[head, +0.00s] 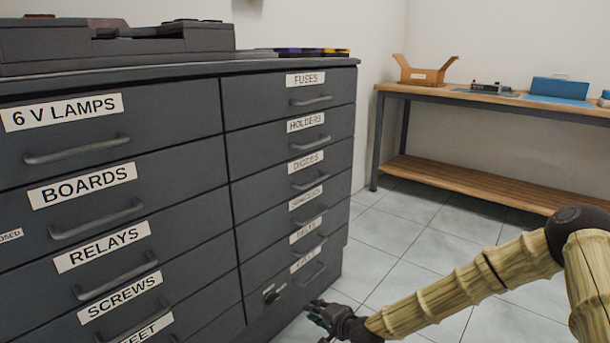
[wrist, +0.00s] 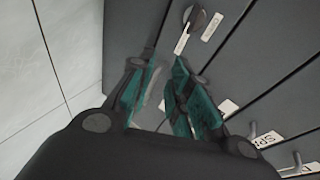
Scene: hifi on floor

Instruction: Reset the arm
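My gripper (head: 325,315) is low in front of the dark grey drawer cabinet (head: 180,72), near its bottom right corner. In the wrist view my gripper (wrist: 165,72) shows two teal-padded fingers standing apart, with nothing between them. The cabinet front (wrist: 150,30) fills much of that view beyond the fingertips. A small dark knob or latch (wrist: 203,20) with a small tag lies just beyond the fingers. The drawers in view look shut. My bamboo-textured arm reaches in from the right in the head view.
A wooden workbench (head: 490,95) with a lower shelf stands at the back right. Drawer handles (head: 310,100) stick out from the cabinet. Tiled floor (head: 400,235) is clear between cabinet and bench.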

